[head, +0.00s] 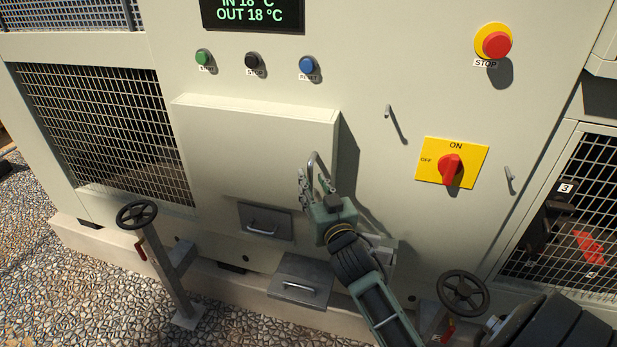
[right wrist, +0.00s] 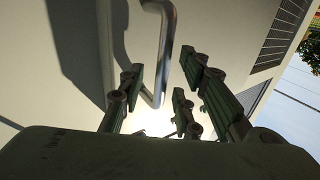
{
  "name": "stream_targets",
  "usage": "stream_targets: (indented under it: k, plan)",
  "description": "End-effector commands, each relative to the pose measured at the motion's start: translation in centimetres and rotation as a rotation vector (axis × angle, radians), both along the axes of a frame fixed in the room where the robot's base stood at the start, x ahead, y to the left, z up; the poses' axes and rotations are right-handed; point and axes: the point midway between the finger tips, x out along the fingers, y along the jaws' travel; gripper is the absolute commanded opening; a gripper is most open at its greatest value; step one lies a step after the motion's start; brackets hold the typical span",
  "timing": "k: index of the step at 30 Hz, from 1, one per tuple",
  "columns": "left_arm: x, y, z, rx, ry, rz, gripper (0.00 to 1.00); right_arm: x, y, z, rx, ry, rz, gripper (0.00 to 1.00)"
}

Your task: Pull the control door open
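The control door (head: 250,135) is a cream raised panel in the middle of the chiller's front in the head view. It looks shut. Its metal bar handle (head: 313,160) stands near its right edge, and shows in the right wrist view (right wrist: 163,55). My right gripper (head: 314,187) is at the handle, with its fingers pointing toward the panel. In the right wrist view its fingers (right wrist: 158,92) are spread, with the handle bar between them. I cannot tell whether any finger touches the bar. My left gripper is not in view.
Above the door are green (head: 203,58), black (head: 252,61) and blue (head: 307,65) buttons. A red stop button (head: 496,44) and a yellow-backed rotary switch (head: 451,166) are to the right. Handwheels (head: 137,214) (head: 462,293) stand in front at left and right. Gravel lies below.

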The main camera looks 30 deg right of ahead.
Motion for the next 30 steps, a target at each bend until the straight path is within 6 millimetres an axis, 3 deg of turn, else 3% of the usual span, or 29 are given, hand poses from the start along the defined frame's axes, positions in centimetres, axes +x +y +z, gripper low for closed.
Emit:
stream_targets:
  k: [6, 15, 26, 30]
  plan:
    - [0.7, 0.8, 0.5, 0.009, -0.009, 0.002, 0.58, 2.1, -0.5, 0.0, 0.001, 0.001, 0.001, 0.31]
    - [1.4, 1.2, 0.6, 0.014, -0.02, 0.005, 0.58, 2.3, -0.6, -0.1, 0.001, 0.001, 0.001, 0.31]
    - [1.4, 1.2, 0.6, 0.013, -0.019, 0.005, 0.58, 2.3, -0.6, -0.1, 0.001, 0.001, 0.001, 0.0]
    - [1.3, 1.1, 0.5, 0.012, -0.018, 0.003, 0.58, 2.3, -0.6, -0.1, 0.001, 0.001, 0.001, 0.0]
